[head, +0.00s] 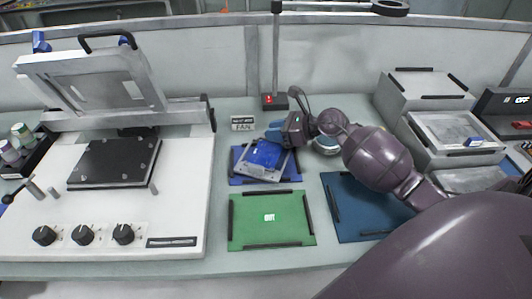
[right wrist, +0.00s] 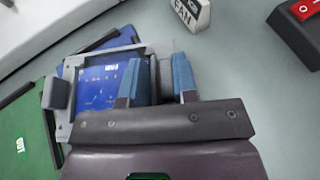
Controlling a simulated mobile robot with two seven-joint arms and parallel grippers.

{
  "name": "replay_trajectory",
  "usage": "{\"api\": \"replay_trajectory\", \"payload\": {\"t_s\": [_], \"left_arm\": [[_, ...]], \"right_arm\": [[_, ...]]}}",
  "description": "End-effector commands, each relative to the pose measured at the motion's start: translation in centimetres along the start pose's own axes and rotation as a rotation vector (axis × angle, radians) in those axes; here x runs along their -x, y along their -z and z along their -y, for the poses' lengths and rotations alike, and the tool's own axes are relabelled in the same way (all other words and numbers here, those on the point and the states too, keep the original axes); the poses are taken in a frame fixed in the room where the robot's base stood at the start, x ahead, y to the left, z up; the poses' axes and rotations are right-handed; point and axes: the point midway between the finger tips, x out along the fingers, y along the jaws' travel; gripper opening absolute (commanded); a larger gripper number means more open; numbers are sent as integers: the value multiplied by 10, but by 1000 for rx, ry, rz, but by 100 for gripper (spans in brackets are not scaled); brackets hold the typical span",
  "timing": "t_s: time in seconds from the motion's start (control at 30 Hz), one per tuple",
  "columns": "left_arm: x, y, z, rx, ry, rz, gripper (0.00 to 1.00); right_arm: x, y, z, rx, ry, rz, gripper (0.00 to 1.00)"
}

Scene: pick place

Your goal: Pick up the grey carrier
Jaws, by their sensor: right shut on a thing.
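The grey carrier (head: 258,176) is a flat grey frame with a blue panel inside, at the middle of the bench. It lies over a blue mat (head: 237,181) and is turned a little against it; I cannot tell whether it touches the mat. My right gripper (head: 289,139) is at the carrier's far right edge, shut on it. In the right wrist view, the carrier (right wrist: 100,57) reaches in between the two blue fingertips of the right gripper (right wrist: 160,82). The gripper body hides part of the carrier. My left gripper is not in view.
A green OUT mat (head: 270,231) lies in front, and another blue mat (head: 352,220) to the right. A FAN sign (head: 242,124) and a red switch box (head: 274,102) stand behind. A large white machine (head: 180,190) fills the left. Grey trays (head: 430,95) stand at the right.

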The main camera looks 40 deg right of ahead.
Motion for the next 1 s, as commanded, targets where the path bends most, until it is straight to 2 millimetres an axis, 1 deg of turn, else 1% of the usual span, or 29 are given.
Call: {"api": "replay_trajectory", "payload": {"t_s": [0.17, 0.27, 0.37, 0.47, 0.6, 0.8, 1.0], "left_arm": [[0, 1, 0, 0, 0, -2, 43], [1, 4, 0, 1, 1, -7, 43], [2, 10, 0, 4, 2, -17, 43], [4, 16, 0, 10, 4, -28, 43], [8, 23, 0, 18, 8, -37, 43], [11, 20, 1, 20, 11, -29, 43], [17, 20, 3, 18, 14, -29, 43]], "right_arm": [[1, -1, 0, 2, 0, -1, 0], [4, -8, 0, 5, 1, 0, 0], [9, -22, 0, 7, 1, 3, 0], [18, -43, 1, 10, 2, 4, 0], [32, -77, 0, 11, 2, 4, 0], [51, -124, 0, 10, 1, 3, 0], [66, -160, 0, 6, 1, 2, 0]]}}
